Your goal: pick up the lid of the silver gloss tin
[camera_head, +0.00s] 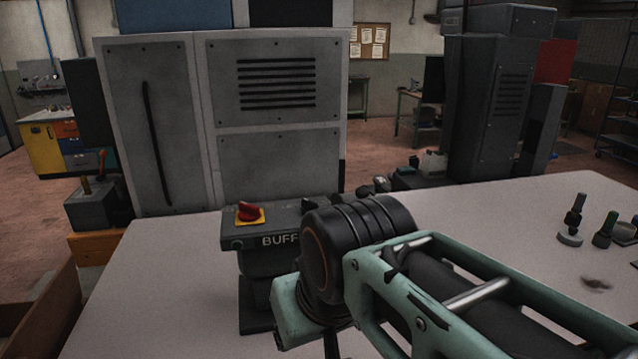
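I cannot make out the silver gloss tin or its lid for certain. None of these can be clearly told as the tin. My teal and black arm crosses the lower middle, hiding part of the table. My gripper's fingers do not show.
The pale table (150,290) is clear at left. A buffing machine (268,258) with a red knob (249,211) stands mid-table, partly behind my arm. A large grey cabinet (270,165) stands behind.

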